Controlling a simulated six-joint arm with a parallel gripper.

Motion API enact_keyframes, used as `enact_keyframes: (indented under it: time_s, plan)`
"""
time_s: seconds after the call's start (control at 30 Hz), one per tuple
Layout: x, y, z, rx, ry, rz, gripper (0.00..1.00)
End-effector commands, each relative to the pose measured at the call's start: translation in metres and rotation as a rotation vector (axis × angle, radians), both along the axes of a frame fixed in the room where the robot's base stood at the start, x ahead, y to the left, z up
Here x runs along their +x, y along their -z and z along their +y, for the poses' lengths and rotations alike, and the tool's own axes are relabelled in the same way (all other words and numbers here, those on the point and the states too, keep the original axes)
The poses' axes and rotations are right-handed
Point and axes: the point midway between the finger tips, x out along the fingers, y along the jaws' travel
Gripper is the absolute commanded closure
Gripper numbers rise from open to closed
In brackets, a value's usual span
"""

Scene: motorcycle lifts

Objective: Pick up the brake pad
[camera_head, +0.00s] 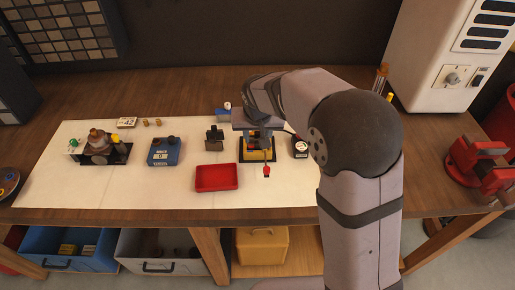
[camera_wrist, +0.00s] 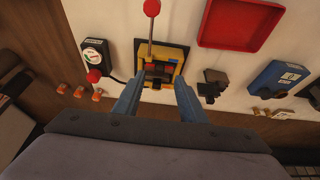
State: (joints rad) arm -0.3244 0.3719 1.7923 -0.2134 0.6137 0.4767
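My gripper (camera_wrist: 158,88) points down with its two blue fingers apart, one on each side of a yellow fixture (camera_wrist: 178,55) in the wrist view. Nothing is clearly held between them. Dark and red blocks (camera_wrist: 155,71) sit inside the fixture, between the fingertips. The brake pad may be one of these, but I cannot tell for sure. A metal lever with a red knob (camera_wrist: 152,7) rises from the fixture. In the head view my gripper (camera_head: 257,134) is over the fixture (camera_head: 256,155) and partly hides it.
A red tray (camera_head: 217,178) lies left of the fixture. A black clamp-like piece (camera_head: 214,139), a blue box (camera_head: 164,152) and a round gauge (camera_head: 300,147) stand nearby. A red vise (camera_head: 480,163) is at the right. The white mat (camera_head: 100,200) is clear at front left.

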Motion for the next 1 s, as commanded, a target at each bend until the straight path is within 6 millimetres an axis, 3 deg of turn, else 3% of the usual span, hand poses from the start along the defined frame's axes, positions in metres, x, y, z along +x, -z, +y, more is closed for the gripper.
enact_keyframes:
  time_s: [0.27, 0.73, 1.0]
  plan:
    - [0.004, 0.005, -0.001, -0.001, 0.0, 0.002, 0.62]
    - [0.024, 0.044, -0.001, -0.001, 0.0, 0.002, 0.62]
    - [0.025, 0.047, -0.001, 0.0, 0.0, 0.0, 0.62]
